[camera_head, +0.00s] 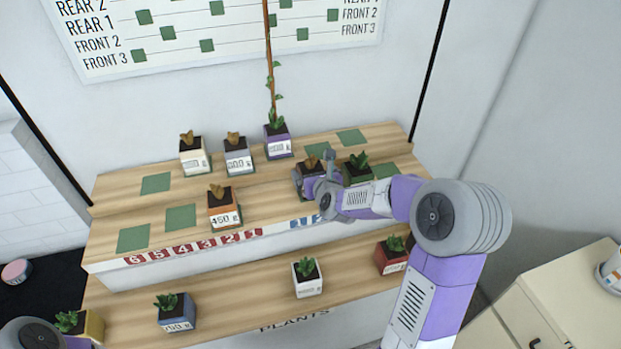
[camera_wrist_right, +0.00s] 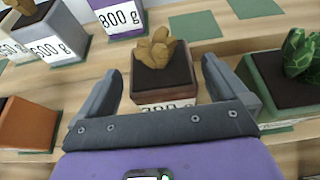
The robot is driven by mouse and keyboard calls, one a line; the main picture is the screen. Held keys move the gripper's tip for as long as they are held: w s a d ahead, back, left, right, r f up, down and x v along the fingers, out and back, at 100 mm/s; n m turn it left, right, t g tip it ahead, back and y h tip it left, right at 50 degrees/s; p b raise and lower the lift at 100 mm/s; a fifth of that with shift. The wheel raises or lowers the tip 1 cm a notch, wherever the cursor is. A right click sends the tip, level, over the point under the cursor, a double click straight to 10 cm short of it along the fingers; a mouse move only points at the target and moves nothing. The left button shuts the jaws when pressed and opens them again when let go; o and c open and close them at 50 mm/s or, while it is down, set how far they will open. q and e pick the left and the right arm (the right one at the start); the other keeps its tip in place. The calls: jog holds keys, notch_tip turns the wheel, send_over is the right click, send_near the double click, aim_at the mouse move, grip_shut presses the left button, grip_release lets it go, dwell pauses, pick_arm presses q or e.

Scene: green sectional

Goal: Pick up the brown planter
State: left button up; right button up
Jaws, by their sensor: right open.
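The brown planter (camera_head: 308,169) stands on the upper wooden shelf, with dark soil and a tan knobbly plant. In the right wrist view the brown planter (camera_wrist_right: 164,88) sits ahead, between my fingers, its label partly hidden by the gripper body. My right gripper (camera_head: 318,178) is at the planter in the head view, partly covering it. In the right wrist view my right gripper (camera_wrist_right: 160,80) is open, with one finger on each side of the planter and gaps showing. My left gripper is out of view.
A green planter (camera_head: 356,168) stands close to the right. An orange planter (camera_head: 224,212) is to the left. Grey (camera_head: 238,158) and purple (camera_head: 278,145) planters stand behind. Several planters stand on the lower shelf (camera_head: 240,300). Green squares mark free spots.

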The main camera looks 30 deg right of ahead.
aim_at(312, 170)
jog(key=shift+x, duration=1.55)
jog(key=shift+c, duration=0.2)
jog(key=shift+r, duration=0.1)
jog(key=c, duration=1.1)
